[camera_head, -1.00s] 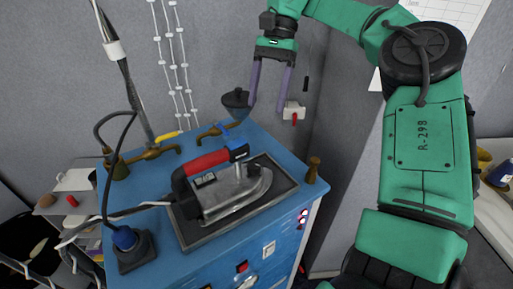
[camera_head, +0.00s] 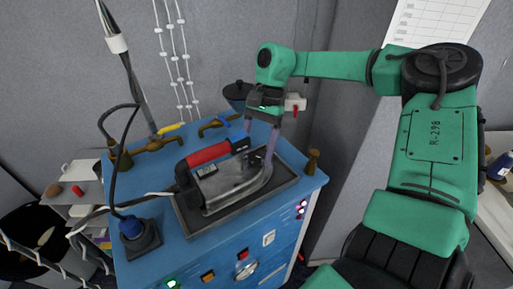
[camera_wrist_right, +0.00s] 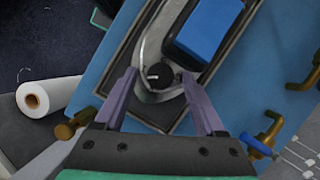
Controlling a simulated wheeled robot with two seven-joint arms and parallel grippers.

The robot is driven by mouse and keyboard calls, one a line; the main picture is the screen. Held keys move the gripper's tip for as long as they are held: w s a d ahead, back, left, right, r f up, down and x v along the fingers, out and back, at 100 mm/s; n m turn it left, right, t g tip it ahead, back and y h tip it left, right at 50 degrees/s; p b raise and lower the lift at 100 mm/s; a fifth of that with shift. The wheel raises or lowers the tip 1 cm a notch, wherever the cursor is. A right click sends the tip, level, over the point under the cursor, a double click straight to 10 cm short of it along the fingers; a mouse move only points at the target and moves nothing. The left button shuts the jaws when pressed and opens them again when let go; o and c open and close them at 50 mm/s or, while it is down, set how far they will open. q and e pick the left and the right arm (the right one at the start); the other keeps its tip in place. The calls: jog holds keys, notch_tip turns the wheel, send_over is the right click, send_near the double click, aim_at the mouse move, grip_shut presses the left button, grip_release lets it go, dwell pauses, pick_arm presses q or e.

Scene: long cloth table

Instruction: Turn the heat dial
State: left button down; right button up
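The iron (camera_head: 230,180) has a grey metal body, a red and blue handle and a dark tray under it on the blue cabinet. Its dial (camera_wrist_right: 159,75) is a round black knob with a light mark, on the iron's front end in the right wrist view. My right gripper (camera_wrist_right: 157,82) is open, pointing down, with one purple finger on each side of the dial and a gap on both sides. In the head view my right gripper (camera_head: 258,148) is at the iron's front end and partly hides the dial. My left gripper is not in view.
The blue handle block (camera_wrist_right: 208,35) is close to the right fingertip. Brass taps (camera_head: 218,124) stand along the cabinet's back edge, and a brass post (camera_head: 312,162) at its right corner.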

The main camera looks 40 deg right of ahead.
grip_shut()
jog(key=m+b, duration=0.2)
jog(key=m+t+b, duration=0.1)
jog(key=m+b, duration=0.1)
jog(key=shift+f+t, duration=0.15)
jog(key=shift+t, duration=0.15)
jog(key=m+b, duration=0.2)
jog(key=m+t+b, duration=0.1)
jog(key=m, duration=0.1)
jog(key=m+t+b, duration=0.1)
jog(key=m+b, duration=0.1)
jog(key=shift+s+b, duration=0.25)
jog(key=shift+b, duration=0.05)
jog(key=m+t+h+b, duration=0.1)
jog(key=m+b, duration=0.1)
jog(key=m, duration=0.1)
jog(key=shift+s+a+m+b, duration=0.1)
jog(key=shift+s+m+b, duration=0.05)
jog(key=shift+m+b, duration=0.25)
jog(key=shift+s+a+m+t+h+b, duration=0.1)
jog(key=shift+m+t+h+b, duration=0.3)
jog(key=shift+m, duration=0.75)
jog(key=shift+a+m+t+h+b, duration=0.15)
jog(key=shift+m+h+b, duration=0.4)
jog(key=shift+m, duration=0.6)
jog(key=shift+d+r, duration=0.1)
jog(key=shift+r, duration=0.1)
